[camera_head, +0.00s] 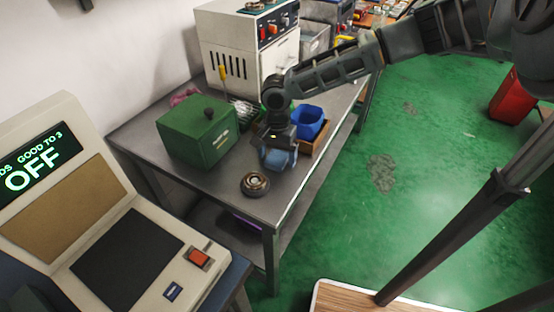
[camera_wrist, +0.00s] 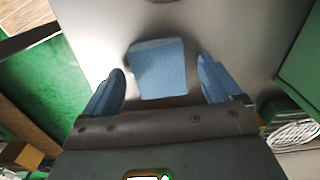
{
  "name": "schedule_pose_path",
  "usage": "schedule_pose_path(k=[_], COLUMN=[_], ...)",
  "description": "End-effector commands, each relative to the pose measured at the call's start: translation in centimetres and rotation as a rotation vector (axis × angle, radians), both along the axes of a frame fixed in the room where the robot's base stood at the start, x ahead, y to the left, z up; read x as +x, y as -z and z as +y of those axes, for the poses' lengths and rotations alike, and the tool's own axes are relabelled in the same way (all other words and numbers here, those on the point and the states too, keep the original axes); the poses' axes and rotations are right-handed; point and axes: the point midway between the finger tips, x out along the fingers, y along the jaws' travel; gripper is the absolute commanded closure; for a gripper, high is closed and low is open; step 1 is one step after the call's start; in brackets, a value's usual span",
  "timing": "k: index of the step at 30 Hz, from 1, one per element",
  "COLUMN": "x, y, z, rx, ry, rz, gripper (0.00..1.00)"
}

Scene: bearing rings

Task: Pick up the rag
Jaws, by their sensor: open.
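The rag (camera_wrist: 158,68) is a light blue, roughly square folded cloth lying on the grey metal table top. In the wrist view it lies between the two blue fingers of my gripper (camera_wrist: 161,66), with a gap on each side. My gripper is open and holds nothing. In the head view my gripper (camera_head: 278,152) points down over the table, between the green box and the blue bin. There the gripper largely hides the rag, and I cannot clearly separate its blue from the blue fingers.
A green lidded box (camera_head: 198,138) stands left of my gripper. A blue bin (camera_head: 308,121) in a brown tray stands right. A bearing ring (camera_head: 255,184) lies nearer the table's front edge. A white machine (camera_head: 245,50) stands behind. A pinkish item (camera_head: 183,95) lies behind the box.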

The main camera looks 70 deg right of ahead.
Motion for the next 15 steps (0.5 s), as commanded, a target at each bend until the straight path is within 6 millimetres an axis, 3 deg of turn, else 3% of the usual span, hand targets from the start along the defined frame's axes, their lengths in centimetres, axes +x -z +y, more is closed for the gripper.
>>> schedule_pose_path(k=[4, 15], x=[-0.01, -0.01], y=[-0.02, -0.05], z=[-0.01, -0.03], rx=[0.000, -0.001], ry=[0.000, 0.000], rz=[0.000, 0.000], gripper=[0.09, 0.45])
